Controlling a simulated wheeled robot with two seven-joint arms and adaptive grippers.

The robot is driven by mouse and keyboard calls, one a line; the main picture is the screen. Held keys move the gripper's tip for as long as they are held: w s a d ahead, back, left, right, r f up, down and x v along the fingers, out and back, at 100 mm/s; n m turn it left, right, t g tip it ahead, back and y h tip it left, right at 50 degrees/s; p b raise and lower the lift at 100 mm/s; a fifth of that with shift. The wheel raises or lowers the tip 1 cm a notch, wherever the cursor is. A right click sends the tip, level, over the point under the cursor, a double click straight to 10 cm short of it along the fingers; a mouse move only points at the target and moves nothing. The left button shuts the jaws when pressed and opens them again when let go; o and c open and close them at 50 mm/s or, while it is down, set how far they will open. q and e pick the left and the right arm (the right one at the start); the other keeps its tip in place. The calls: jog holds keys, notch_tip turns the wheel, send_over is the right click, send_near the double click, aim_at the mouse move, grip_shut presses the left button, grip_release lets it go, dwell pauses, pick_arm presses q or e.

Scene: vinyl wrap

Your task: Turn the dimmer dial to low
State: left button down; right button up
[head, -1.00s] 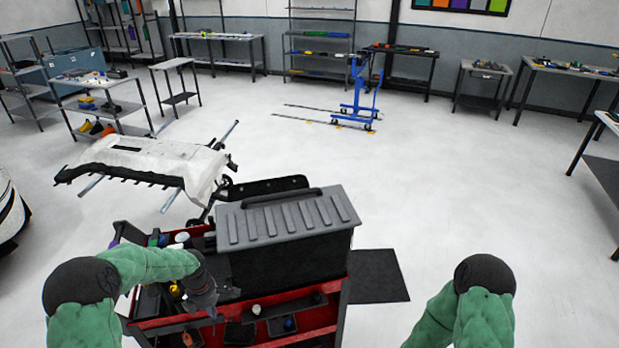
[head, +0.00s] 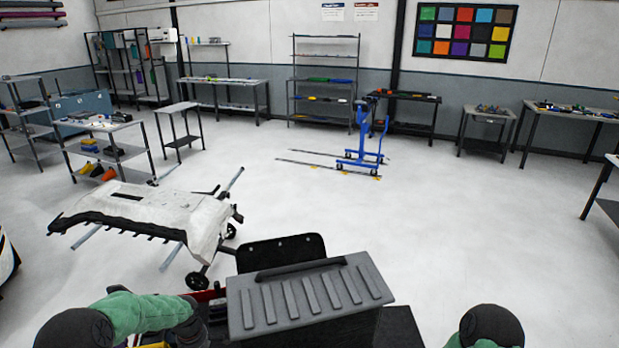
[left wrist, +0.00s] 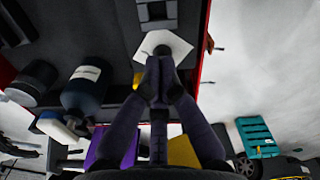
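I cannot make out a dimmer dial for certain in either view. In the left wrist view my left gripper (left wrist: 158,72) has its two dark fingers brought together at the tips, with no clear gap and nothing plainly held. Just beyond the tips lies a white, angular flat piece (left wrist: 178,45) with a small dark part at its middle; I cannot tell whether the fingers touch it. In the head view my left arm reaches in at the lower left over the tool cart, its gripper not clearly visible. My right gripper is out of view; only part of that arm shows.
A grey ribbed case (head: 310,300) stands on the cart beside my left arm. The left wrist view shows a dark bottle (left wrist: 84,88), a dark jar (left wrist: 35,80) and a teal item (left wrist: 257,137). A stand with a white panel (head: 150,210) is beyond; open floor lies right.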

pick_arm(q)
notch_tip(320, 180, down, 4)
jog(key=b, duration=0.2)
jog(key=shift+f+b, duration=0.15)
jog(key=shift+b, duration=0.15)
jog(key=shift+f, duration=0.15)
jog(key=shift+s+d, duration=0.1)
jog(key=shift+s, duration=0.05)
